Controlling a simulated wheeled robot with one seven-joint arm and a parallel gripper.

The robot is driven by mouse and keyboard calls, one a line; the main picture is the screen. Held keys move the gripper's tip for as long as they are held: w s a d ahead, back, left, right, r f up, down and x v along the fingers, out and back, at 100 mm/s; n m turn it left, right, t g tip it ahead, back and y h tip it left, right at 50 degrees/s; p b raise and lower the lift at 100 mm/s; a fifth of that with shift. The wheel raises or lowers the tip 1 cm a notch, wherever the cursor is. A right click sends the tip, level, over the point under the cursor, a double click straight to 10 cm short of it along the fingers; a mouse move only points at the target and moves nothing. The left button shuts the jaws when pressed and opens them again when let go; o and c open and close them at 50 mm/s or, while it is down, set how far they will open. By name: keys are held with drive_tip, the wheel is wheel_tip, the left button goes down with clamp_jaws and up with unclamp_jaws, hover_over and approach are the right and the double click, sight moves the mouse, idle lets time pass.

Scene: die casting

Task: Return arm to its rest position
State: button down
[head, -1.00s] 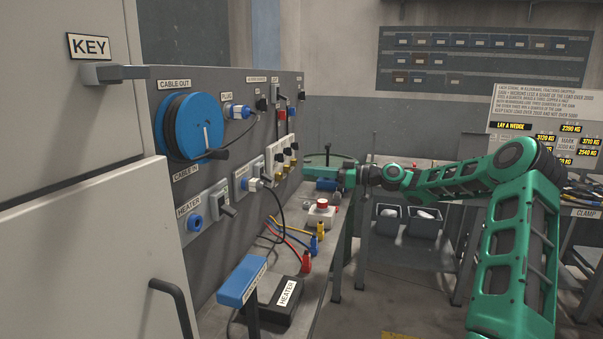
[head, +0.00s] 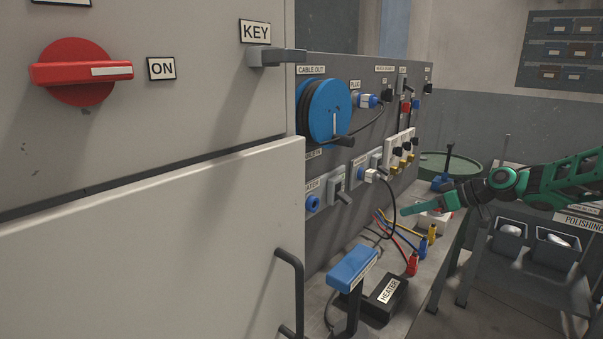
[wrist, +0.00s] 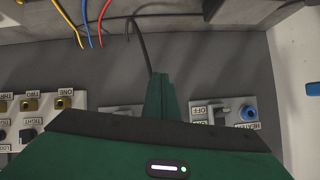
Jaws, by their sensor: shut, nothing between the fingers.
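My green arm (head: 565,182) reaches in from the right edge of the head view. My gripper (head: 408,210) points left toward the grey panel, above the bench and apart from the plugs. In the wrist view my gripper (wrist: 161,95) is shut and empty, its green fingers together. Beyond it, the panel (wrist: 180,70) shows upside down, with the heater switch (wrist: 222,113) and blue heater socket (wrist: 248,113) to the right of the fingers. How far the fingertips are from the panel is hard to tell.
The bench holds a black heater box (head: 384,298), a blue-topped stand (head: 352,268), a red plug (head: 412,264) and cables. A cabinet with a red knob (head: 80,72) fills the left. Bins (head: 556,247) stand below at right. A green drum (head: 455,165) is behind.

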drive_tip(key=s+d+m+g+h, duration=0.2)
drive_tip(key=s+m, duration=0.3)
drive_tip(key=s, duration=1.1)
drive_tip(key=s+d+f+m+g+h, duration=0.1)
drive_tip(key=s+d+m+g+h, duration=0.1)
drive_tip(key=s, duration=1.4)
drive_tip(key=s+d+f+m+g+h, duration=0.1)
drive_tip(key=s+m+h, duration=0.4)
drive_tip(key=s, duration=1.1)
drive_tip(key=d+m+g, duration=0.1)
drive_tip(key=d+m, duration=0.1)
drive_tip(key=shift+s+d+m+g, duration=0.25)
drive_tip(key=shift+m+g, duration=0.15)
drive_tip(key=shift+w+f, duration=0.1)
drive_tip(key=shift+w, duration=0.05)
drive_tip(key=shift+w+f+h, duration=0.2)
drive_tip(key=shift+w+h, duration=0.1)
drive_tip(key=shift+w, duration=0.2)
